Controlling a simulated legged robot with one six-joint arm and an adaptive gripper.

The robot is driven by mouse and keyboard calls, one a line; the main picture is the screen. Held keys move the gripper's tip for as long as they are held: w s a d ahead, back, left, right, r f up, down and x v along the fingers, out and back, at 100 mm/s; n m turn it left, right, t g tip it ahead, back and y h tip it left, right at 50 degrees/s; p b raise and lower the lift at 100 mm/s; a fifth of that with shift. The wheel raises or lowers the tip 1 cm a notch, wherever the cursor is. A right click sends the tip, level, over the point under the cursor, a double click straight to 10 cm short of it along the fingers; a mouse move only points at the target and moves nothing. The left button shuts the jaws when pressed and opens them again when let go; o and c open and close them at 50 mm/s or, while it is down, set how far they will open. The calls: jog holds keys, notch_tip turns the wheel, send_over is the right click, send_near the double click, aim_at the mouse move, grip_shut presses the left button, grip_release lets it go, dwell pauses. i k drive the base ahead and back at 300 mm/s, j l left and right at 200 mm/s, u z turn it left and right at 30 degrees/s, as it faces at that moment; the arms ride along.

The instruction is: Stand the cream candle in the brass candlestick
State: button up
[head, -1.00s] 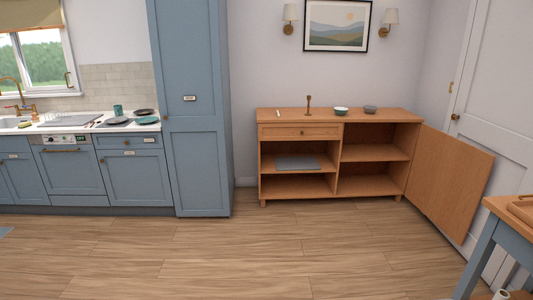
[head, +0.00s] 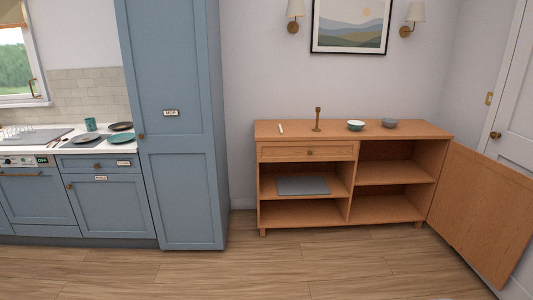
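The cream candle (head: 281,129) is a small pale stick on top of the wooden sideboard (head: 400,132), towards its left end. The brass candlestick (head: 317,119) stands upright on the same top, just right of the candle and apart from it. No candle shows in the candlestick. My gripper is not in view.
A green-and-white bowl (head: 356,126) and a grey bowl (head: 390,123) stand right of the candlestick. The sideboard's door (head: 485,212) hangs open at the right, jutting forward. A tall blue cupboard (head: 175,130) stands left. The wooden floor (head: 330,265) before the sideboard is clear.

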aim_at(318, 109)
jog(key=i+l, duration=0.15)
jog(key=i, duration=3.4)
jog(key=j+u, duration=0.05)
jog(key=j, duration=0.1)
